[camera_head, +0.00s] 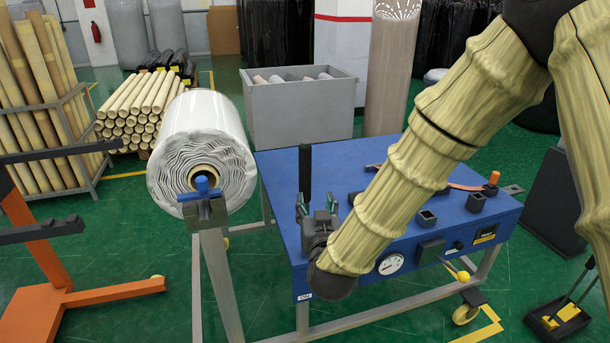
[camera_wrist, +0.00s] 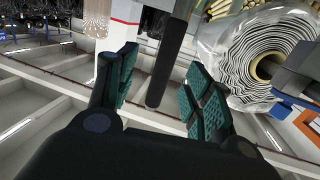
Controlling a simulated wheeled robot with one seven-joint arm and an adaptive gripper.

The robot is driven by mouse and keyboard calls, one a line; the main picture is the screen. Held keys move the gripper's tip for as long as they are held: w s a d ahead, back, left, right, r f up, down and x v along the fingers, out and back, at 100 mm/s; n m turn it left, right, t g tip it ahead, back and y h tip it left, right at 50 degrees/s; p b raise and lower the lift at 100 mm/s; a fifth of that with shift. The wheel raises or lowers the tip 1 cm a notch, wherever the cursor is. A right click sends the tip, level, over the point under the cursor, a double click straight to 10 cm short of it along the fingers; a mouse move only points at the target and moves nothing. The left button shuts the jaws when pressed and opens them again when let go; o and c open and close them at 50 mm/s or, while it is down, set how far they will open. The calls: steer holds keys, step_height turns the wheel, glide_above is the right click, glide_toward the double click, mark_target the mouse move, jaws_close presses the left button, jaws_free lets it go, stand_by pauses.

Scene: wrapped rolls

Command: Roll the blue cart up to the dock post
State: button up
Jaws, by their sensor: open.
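The blue cart (camera_head: 275,185) stands in the middle of the head view, with a blue top, a grey frame and yellow castors (camera_head: 466,314). A black upright bar (camera_head: 305,172) rises at its left part. My gripper (camera_head: 317,205) is low over the cart's near left corner, close to this bar. In the wrist view, the green-padded fingers are spread, and the black bar (camera_wrist: 165,70) shows between them with a gap on either side. I cannot tell whether it lies within their grasp. I cannot tell which thing is the dock post.
A large white-wrapped roll (camera_head: 205,130) on a grey stand (camera_head: 220,280) is close left of the cart. An orange frame (camera_head: 60,295) is further left. A grey bin (camera_head: 300,115) and a tall brown column (camera_head: 390,70) stand behind. A black pan (camera_head: 560,322) lies at right.

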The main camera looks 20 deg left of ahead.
mark_target(306, 176)
steer(key=shift+t, duration=0.4)
steer(key=w+a+r, duration=0.1)
steer(key=w+a, duration=0.1)
steer(key=w, duration=0.1)
steer(key=w+a+p, duration=0.1)
steer(key=w, duration=0.2)
steer(key=w+a+r, duration=0.1)
steer(key=w+a, duration=0.1)
steer(key=w, duration=0.1)
steer(key=shift+w+a+r+p, duration=0.35)
steer(key=shift+w+p, duration=0.05)
jaws_close()
